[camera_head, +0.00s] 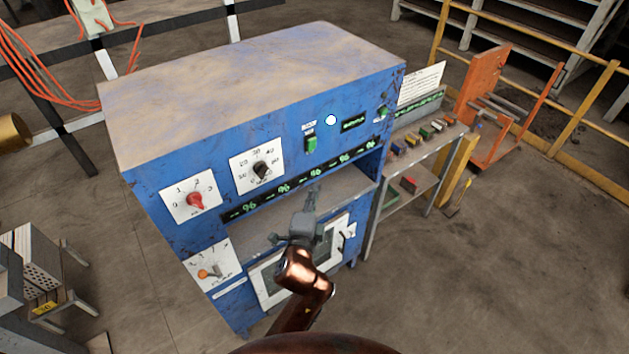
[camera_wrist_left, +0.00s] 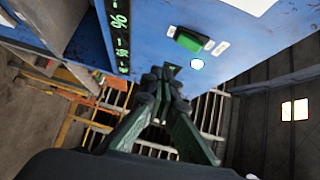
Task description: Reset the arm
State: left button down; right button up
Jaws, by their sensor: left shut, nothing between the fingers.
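My left arm reaches up from the bottom of the head view. Its gripper (camera_head: 311,192) is in front of the open recess of the blue machine (camera_head: 225,160), below the green switch (camera_head: 311,144). The fingers are shut with nothing between them and point up toward the panel. In the left wrist view the fingertips (camera_wrist_left: 160,78) meet close to the blue panel (camera_wrist_left: 155,30), with the green switch (camera_wrist_left: 188,40) and a round white spot (camera_wrist_left: 197,64) beyond them. I cannot tell whether they touch it. My right gripper is not in view.
The panel carries a red knob (camera_head: 195,201), a black knob (camera_head: 260,170) and an orange lever (camera_head: 205,273). A windowed door (camera_head: 268,284) is below. A metal rack (camera_head: 414,160) stands to the right. Open floor (camera_head: 500,270) lies at the lower right.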

pick_arm(q)
jog(key=shift+s+a, duration=0.2)
jog(key=shift+s, duration=0.25)
